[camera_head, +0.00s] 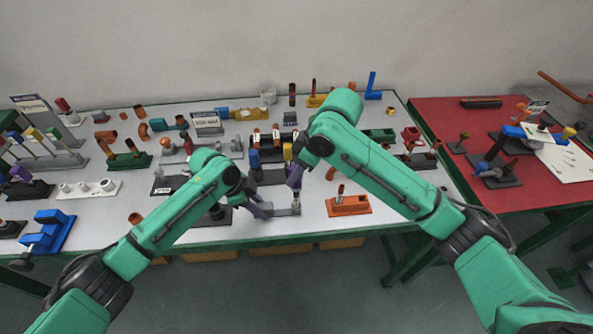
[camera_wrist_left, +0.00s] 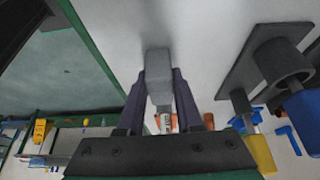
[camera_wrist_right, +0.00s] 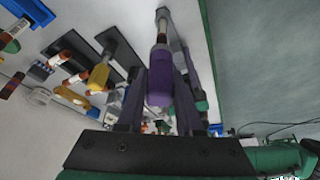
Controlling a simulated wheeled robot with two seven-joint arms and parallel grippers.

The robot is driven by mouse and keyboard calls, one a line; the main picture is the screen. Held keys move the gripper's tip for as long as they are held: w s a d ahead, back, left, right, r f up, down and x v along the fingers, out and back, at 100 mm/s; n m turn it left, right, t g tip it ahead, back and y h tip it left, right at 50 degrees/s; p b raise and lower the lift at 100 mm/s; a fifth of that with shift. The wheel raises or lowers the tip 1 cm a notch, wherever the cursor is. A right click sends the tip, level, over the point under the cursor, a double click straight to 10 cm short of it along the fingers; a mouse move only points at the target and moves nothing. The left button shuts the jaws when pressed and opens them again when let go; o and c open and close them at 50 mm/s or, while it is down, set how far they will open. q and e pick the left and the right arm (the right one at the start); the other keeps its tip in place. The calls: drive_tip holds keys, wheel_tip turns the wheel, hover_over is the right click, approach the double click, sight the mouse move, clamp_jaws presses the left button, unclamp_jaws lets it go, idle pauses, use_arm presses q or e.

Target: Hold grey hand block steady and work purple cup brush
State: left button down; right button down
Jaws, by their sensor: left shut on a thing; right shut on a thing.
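The grey hand block (camera_head: 284,211) is a light grey bar near the table's front edge in the head view. My left gripper (camera_head: 258,209) is shut on its left end; the left wrist view shows the block (camera_wrist_left: 158,72) between the fingers. My right gripper (camera_head: 294,177) is above the block. In the right wrist view the purple cup brush (camera_wrist_right: 159,86) sits between its fingers, with a metal shaft running away from its thick purple handle. The shaft's far end is near the grey bar; whether they touch I cannot tell. My fingers are dark purple too and partly hide the brush in the head view.
An orange block (camera_head: 348,206) with a peg stands right of the grey block. A dark base (camera_head: 212,216) stands left of my left gripper. Several tools crowd the table behind. A red table (camera_head: 475,125) is at the right. The table's front edge is close.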

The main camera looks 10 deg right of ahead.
drive_tip(key=shift+f, duration=1.55)
drive_tip(key=n+g, duration=0.1)
drive_tip(key=n, duration=0.2)
drive_tip(key=shift+n+y, duration=0.3)
drive_tip(key=n+g, duration=0.1)
drive_tip(key=n, duration=0.2)
drive_tip(key=shift+g, duration=0.3)
drive_tip(key=m+t, duration=0.2)
drive_tip(key=m, duration=0.4)
drive_tip(key=m+t+h, duration=0.1)
drive_tip(key=m, duration=0.4)
drive_tip(key=m+t+h, duration=0.1)
drive_tip(key=m, duration=0.1)
drive_tip(key=shift+m+h, duration=0.3)
drive_tip(key=n+y, duration=0.1)
drive_tip(key=n, duration=0.3)
drive_tip(key=shift+d, duration=0.1)
drive_tip(key=shift+n+g+y, duration=0.4)
drive_tip(key=shift+n+g, duration=0.2)
drive_tip(key=shift+n, duration=0.9)
